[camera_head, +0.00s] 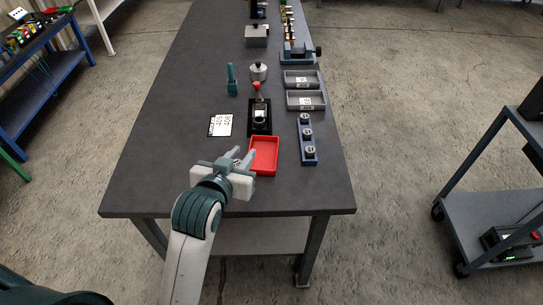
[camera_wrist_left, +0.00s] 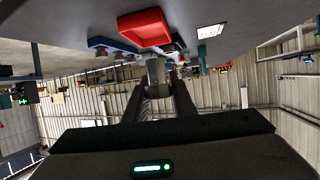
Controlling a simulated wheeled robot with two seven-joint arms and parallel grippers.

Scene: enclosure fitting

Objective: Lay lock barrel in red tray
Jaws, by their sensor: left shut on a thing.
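The red tray (camera_head: 264,141) lies near the front of the dark table, with its inside looking empty where it shows. It also appears at the top of the left wrist view (camera_wrist_left: 145,28). My left gripper (camera_head: 242,156) is at the tray's left edge in the head view. In the left wrist view its fingers are shut on a grey cylindrical piece, the lock barrel (camera_wrist_left: 157,71). The barrel is too small to make out in the head view. I cannot tell how high it is above the table. My right gripper is not in view.
Behind the tray stands a black fixture with a red knob (camera_head: 260,115). A blue rack (camera_head: 308,150) with several round pieces is to its right. Grey bins (camera_head: 305,99) lie farther back. A white label card (camera_head: 220,125) lies left. The table's front left is clear.

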